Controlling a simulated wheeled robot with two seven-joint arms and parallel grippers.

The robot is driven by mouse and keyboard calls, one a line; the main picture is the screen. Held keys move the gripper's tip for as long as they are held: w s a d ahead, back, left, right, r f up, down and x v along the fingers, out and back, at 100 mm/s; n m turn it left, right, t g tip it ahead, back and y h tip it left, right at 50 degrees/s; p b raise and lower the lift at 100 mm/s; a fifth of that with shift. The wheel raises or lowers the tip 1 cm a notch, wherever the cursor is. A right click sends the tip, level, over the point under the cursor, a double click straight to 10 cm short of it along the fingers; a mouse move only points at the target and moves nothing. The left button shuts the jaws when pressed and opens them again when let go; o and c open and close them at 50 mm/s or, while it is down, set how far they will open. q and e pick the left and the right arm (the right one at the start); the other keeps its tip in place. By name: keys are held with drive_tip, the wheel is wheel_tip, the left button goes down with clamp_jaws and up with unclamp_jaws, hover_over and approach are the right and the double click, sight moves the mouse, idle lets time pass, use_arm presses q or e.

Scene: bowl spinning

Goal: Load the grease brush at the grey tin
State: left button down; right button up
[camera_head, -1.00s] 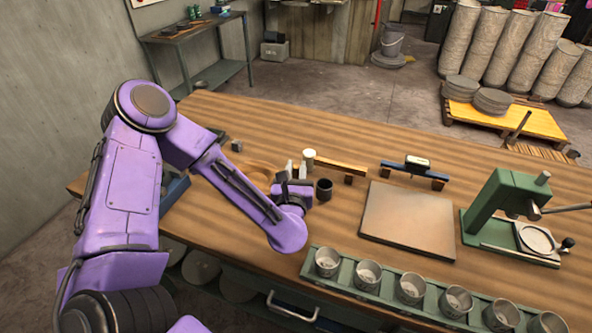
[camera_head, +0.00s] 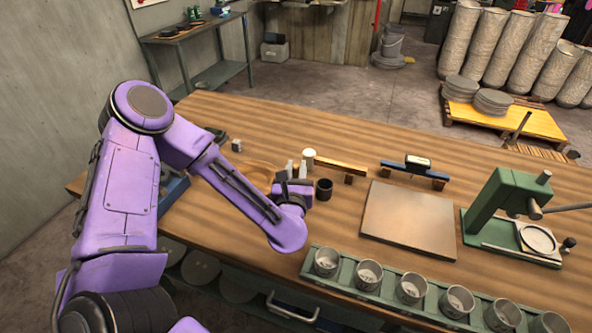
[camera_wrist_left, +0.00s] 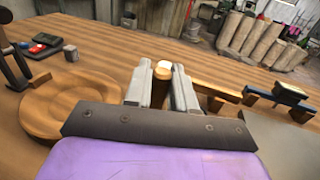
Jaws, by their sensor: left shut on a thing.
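My left gripper (camera_head: 297,171) is low over the wooden table, fingers pointing away from me. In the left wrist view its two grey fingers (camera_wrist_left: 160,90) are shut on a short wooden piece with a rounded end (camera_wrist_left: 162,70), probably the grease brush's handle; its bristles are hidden. A dark grey, open-topped tin (camera_head: 324,189) stands upright just right of the gripper, apart from it as far as I can tell. I cannot see into it. A pale-topped cylinder (camera_head: 309,154) stands just beyond the fingertips. My right gripper is not in view.
A round wooden dish (camera_wrist_left: 62,105) lies left of the gripper. A wooden bar (camera_head: 342,166) lies beyond the tin. A flat board (camera_head: 408,218), a green press (camera_head: 500,205) and a green rack of several cups (camera_head: 345,287) fill the right and front. Bare table (camera_head: 270,128) lies behind.

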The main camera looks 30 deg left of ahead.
use_arm(q)
drive_tip(key=shift+f, duration=0.1)
idle(0.3)
drive_tip(key=shift+r+p, duration=2.45)
drive_tip(key=shift+r, duration=1.15)
drive_tip(key=shift+f, duration=0.1)
